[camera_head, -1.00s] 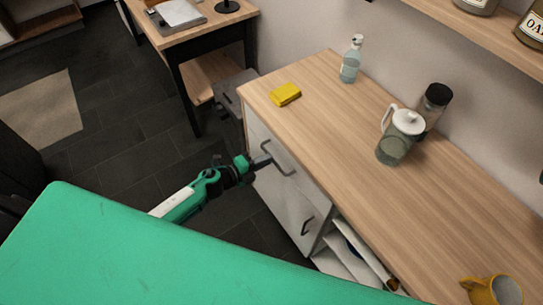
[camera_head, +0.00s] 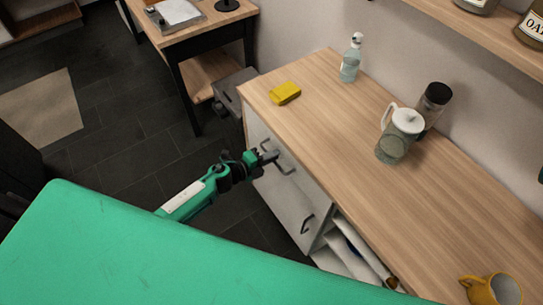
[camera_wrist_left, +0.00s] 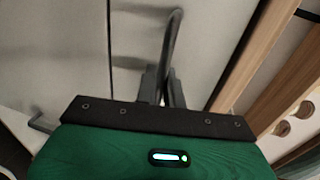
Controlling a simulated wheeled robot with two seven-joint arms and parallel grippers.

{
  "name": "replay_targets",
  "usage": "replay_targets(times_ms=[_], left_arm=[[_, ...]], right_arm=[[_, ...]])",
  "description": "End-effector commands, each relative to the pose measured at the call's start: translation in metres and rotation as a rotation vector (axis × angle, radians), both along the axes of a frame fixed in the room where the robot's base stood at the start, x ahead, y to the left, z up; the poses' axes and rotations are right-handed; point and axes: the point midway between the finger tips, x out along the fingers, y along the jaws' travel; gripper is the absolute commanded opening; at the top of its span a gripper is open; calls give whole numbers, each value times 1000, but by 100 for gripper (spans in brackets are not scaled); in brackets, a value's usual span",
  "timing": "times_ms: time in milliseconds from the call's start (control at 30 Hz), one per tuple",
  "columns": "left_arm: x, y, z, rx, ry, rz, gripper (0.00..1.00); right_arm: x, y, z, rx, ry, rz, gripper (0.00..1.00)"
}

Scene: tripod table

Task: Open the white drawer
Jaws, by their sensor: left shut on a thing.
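The white drawer (camera_head: 258,131) is in the upper part of the white cabinet, under the wooden counter, and looks closed. Its dark bar handle (camera_head: 284,160) shows on its front. My left gripper (camera_head: 272,158) is at this handle. In the left wrist view its two fingers (camera_wrist_left: 163,88) are shut on the handle (camera_wrist_left: 172,45), which stretches away from between them. The drawer front (camera_wrist_left: 205,40) fills much of that view. My right gripper is not in view.
The counter (camera_head: 330,140) holds a yellow sponge (camera_head: 285,93), a soap bottle (camera_head: 351,60), a pitcher (camera_head: 397,138), a dark-lidded jar (camera_head: 433,103) and a yellow mug (camera_head: 492,290). A lower door handle (camera_head: 307,224) and open shelves (camera_head: 345,250) are below. A grey bin (camera_head: 232,90) stands beside the cabinet.

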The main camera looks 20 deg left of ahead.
Motion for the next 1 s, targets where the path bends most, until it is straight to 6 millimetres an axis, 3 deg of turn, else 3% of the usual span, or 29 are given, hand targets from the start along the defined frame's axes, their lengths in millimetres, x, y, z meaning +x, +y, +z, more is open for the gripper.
replay_targets(times_ms=[267, 1000], left_arm=[[-27, 21, -2, 2, 4, 1, 0], [-179, 139, -1, 2, 5, 1, 0]], right_arm=[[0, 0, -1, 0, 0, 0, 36], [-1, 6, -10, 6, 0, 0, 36]])
